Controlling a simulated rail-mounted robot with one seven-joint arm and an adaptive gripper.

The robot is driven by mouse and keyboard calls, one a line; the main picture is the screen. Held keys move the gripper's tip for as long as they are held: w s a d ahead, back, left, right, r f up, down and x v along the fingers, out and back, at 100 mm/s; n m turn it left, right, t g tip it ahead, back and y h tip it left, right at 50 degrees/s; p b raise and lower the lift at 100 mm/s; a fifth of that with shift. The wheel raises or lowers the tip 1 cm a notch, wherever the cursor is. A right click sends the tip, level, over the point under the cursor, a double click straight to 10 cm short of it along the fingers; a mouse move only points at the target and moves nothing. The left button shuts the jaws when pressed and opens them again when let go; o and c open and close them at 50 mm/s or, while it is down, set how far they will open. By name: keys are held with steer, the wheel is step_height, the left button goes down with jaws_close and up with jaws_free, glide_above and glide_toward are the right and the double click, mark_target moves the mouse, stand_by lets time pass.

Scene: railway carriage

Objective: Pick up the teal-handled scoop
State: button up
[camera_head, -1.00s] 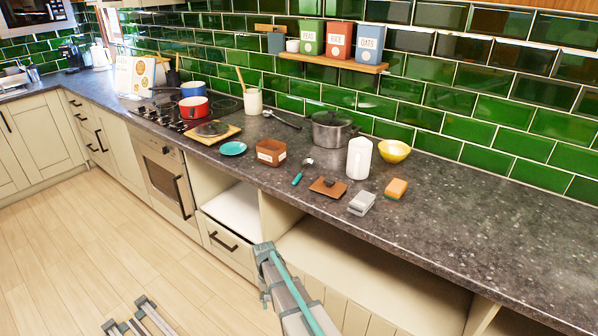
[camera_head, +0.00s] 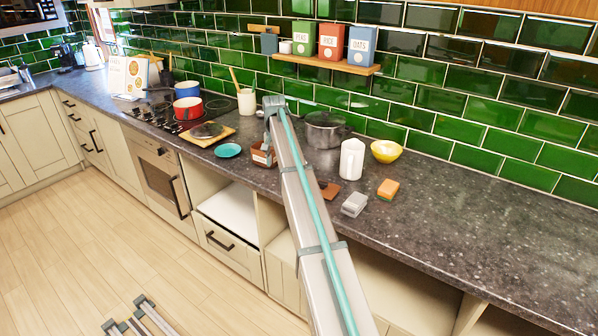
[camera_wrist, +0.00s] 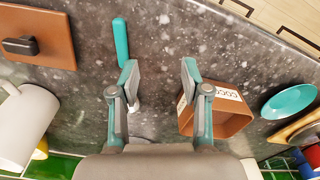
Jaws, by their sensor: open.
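The scoop's teal handle (camera_wrist: 121,42) lies on the dark worktop in the wrist view. Its metal end is partly hidden behind my gripper's left finger. My gripper (camera_wrist: 159,68) is open and empty above the worktop. The handle is just beyond the tip of the left finger, left of the gap between the fingers. I cannot tell how high the fingers are above the worktop. In the head view my arm hides the scoop.
A brown box (camera_wrist: 222,108) sits close to the right finger. A brown board with a dark knob (camera_wrist: 38,45) and a white jug (camera_wrist: 22,128) are on the left. A teal dish (camera_wrist: 289,101) is at right. The green tiled wall (camera_head: 480,110) backs the worktop.

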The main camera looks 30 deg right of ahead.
steer(key=s+d+r+m, duration=0.1)
steer(key=d+r, duration=0.3)
steer(key=d, duration=0.3)
steer(key=f, duration=0.1)
steer(key=f+p, duration=0.1)
steer(key=f, duration=0.1)
steer(key=f+p, duration=0.1)
steer(key=f, duration=0.1)
steer(key=shift+s+a+f, duration=0.15)
steer(key=shift+a, duration=0.1)
steer(key=shift+s+a+f+p, duration=0.15)
steer(key=shift+f+p, duration=0.45)
steer(key=shift+f, duration=0.7)
steer(key=shift+a+f+p, duration=0.1)
steer(key=shift+f+p, duration=0.5)
steer(key=shift+f, duration=0.7)
jaws_close()
